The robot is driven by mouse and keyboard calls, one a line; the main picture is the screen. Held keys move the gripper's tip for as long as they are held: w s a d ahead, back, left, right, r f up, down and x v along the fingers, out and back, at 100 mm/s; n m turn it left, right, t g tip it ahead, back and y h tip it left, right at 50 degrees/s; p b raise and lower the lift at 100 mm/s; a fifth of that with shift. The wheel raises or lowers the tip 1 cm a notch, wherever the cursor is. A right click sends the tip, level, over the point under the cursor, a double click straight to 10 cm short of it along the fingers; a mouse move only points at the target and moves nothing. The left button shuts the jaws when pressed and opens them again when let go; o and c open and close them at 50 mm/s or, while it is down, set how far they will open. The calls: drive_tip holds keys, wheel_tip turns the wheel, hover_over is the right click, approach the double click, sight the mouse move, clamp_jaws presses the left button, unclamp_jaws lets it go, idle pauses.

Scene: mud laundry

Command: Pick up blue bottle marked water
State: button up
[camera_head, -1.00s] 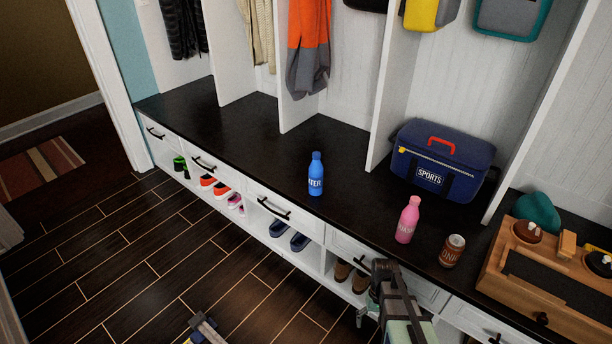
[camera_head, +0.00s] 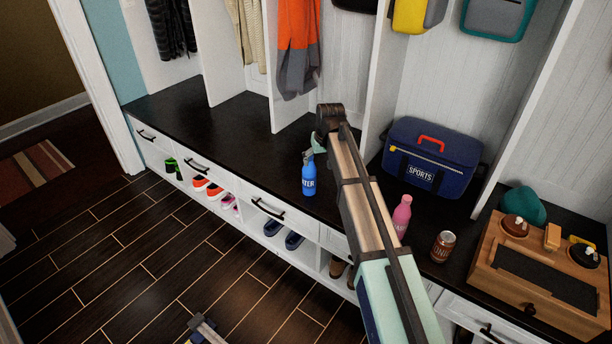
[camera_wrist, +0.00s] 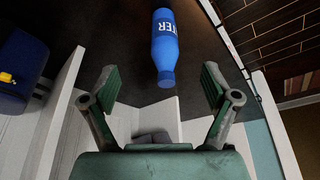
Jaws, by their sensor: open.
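The blue bottle (camera_head: 308,180) marked with white letters, "TER" readable, stands upright on the dark bench top near its front edge. In the wrist view the bottle (camera_wrist: 165,45) shows upside down, its cap toward me, between the lines of my two fingers but beyond their tips. My gripper (camera_wrist: 158,80) is open and empty, with green finger pads spread to either side. In the head view my arm reaches over the bench and my gripper (camera_head: 313,152) is close to the bottle's cap, partly hidden behind my own wrist.
A pink bottle (camera_head: 402,216), partly behind my arm, and a brown can (camera_head: 444,246) stand to the right. A blue sports cooler (camera_head: 432,160) sits behind them. A wooden box (camera_head: 545,290) is at far right. White dividers rise from the bench. The bench left of the bottle is clear.

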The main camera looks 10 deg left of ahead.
sight(311, 167)
wheel_tip(311, 167, up, 3)
drive_tip(key=w+a, duration=0.2)
drive_tip(key=x, duration=1.1)
drive_tip(key=shift+w+f, duration=0.2)
drive_tip(key=shift+w+b+x, duration=0.1)
drive_tip(key=shift+b+x, duration=0.05)
drive_tip(key=shift+x, duration=1.1)
drive_tip(key=shift+w+b+x, duration=0.15)
drive_tip(key=shift+x, duration=1.15)
drive_tip(key=shift+r, duration=0.15)
drive_tip(key=c, duration=1)
